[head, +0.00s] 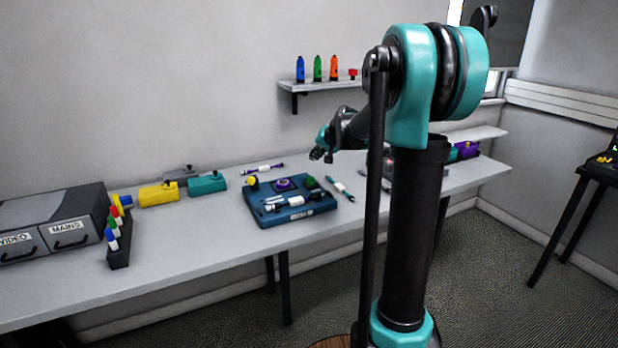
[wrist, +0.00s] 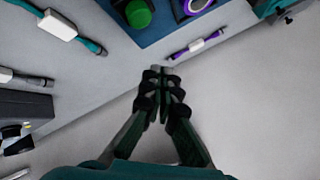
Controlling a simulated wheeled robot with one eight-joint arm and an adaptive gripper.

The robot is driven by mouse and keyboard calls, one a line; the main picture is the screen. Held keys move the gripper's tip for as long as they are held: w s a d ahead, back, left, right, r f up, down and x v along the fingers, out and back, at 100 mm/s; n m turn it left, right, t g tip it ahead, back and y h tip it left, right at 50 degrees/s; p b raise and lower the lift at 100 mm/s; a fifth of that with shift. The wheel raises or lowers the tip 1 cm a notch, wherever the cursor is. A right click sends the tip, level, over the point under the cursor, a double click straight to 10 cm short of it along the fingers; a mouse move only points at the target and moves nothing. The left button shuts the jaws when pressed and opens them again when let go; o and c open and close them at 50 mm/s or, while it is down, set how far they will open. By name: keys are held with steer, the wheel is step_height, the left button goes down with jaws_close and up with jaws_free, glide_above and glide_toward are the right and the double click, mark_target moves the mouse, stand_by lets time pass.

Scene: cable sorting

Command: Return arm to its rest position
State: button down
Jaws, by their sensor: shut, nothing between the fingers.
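My gripper (head: 318,154) is at the end of my teal and black arm, raised above the back part of the table in the head view. In the wrist view my gripper (wrist: 161,80) has its fingertips together with nothing between them. It touches nothing that I can see. The blue board (head: 292,202) with coloured round parts lies below it on the table. A purple cable with a white label (wrist: 197,44) shows just beyond the fingertips in the wrist view. A teal cable with a white label (wrist: 58,25) lies at the upper left of that view.
The long grey table (head: 210,235) runs along the wall. A drawer unit (head: 60,225) marked VIDEO and MAINS stands at its left, beside a rack of markers (head: 117,250). Yellow (head: 158,195) and teal (head: 207,184) blocks stand behind. A wall shelf (head: 318,85) holds several bottles.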

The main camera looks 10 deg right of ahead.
steer(key=s+f, duration=0.2)
steer(key=s, duration=0.4)
steer(key=s+f+n+g+h, duration=0.1)
steer(key=s+f, duration=0.2)
steer(key=s, duration=0.3)
steer(key=s+f+n+g, duration=0.1)
steer(key=s+f, duration=0.1)
steer(key=s, duration=0.4)
steer(key=shift+a+f, duration=0.1)
steer(key=shift+f, duration=0.15)
steer(key=s+d+f+n+g+h, duration=0.1)
steer(key=s+f, duration=0.4)
steer(key=s, duration=0.6)
steer(key=s+d+f+n+g+h, duration=0.1)
steer(key=s+d+f, duration=0.1)
steer(key=s+f, duration=0.4)
steer(key=s, duration=0.5)
steer(key=shift+s+f+h, duration=0.2)
steer(key=shift+s+h, duration=0.15)
steer(key=shift+h, duration=0.05)
